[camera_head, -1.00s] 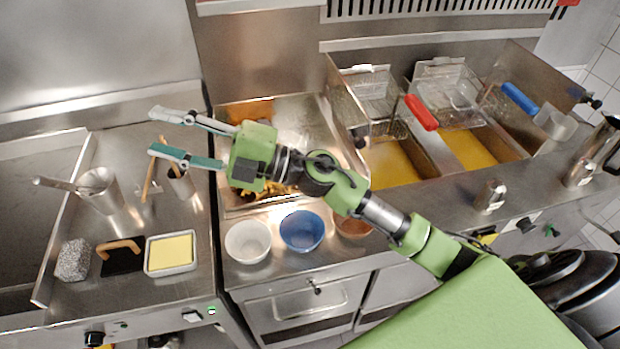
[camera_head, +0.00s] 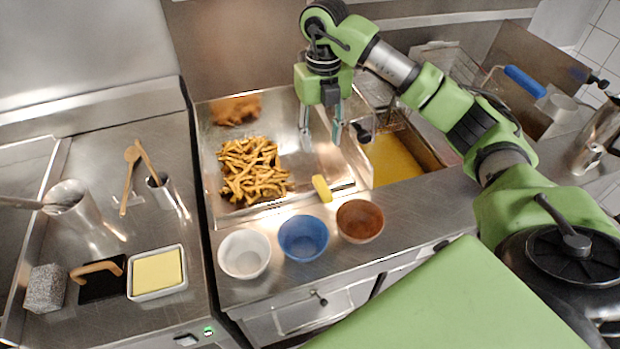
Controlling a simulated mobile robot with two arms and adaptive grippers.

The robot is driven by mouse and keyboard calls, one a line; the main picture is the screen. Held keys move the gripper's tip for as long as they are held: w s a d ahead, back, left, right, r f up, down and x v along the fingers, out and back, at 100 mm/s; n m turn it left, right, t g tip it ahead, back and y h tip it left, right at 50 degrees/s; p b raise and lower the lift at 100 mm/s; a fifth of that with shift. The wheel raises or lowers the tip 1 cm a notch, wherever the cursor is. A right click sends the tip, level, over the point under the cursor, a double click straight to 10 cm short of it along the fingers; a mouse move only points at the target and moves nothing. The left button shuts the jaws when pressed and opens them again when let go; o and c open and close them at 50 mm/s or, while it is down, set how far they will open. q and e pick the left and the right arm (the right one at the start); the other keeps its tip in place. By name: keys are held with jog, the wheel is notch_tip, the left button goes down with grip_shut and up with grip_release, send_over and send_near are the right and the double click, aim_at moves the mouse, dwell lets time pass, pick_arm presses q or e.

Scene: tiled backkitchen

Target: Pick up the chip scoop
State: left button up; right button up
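My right gripper (camera_head: 321,142) points down over the right part of the metal chip tray (camera_head: 282,106). Its two fingers are apart and nothing shows between them. A short yellow handle (camera_head: 321,188), which seems to belong to the chip scoop, lies at the tray's front right, below and a little in front of the fingertips. The scoop's metal body is hard to tell from the shiny tray. A heap of chips (camera_head: 252,170) lies in the tray to the left of the gripper. My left gripper is not in view.
White (camera_head: 244,254), blue (camera_head: 303,238) and brown (camera_head: 360,221) bowls line the counter in front of the tray. The fryer (camera_head: 401,157) is on the right, with a blue-handled basket (camera_head: 523,81).

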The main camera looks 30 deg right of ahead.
jog(key=p, duration=0.2)
send_over(319, 179)
jog(key=f, duration=0.6)
jog(key=shift+w+d+f, duration=0.3)
jog(key=shift+f, duration=0.1)
jog(key=shift+s+a+f+p, duration=0.15)
jog(key=shift+f+p, duration=0.15)
jog(key=shift+f, duration=0.2)
jog(key=f, duration=0.1)
jog(key=f+p, duration=0.2)
jog(key=shift+s+a+f, duration=0.2)
jog(key=shift+s, duration=0.05)
jog(key=shift+w+f, duration=0.1)
jog(key=shift+f, duration=0.45)
grip_shut()
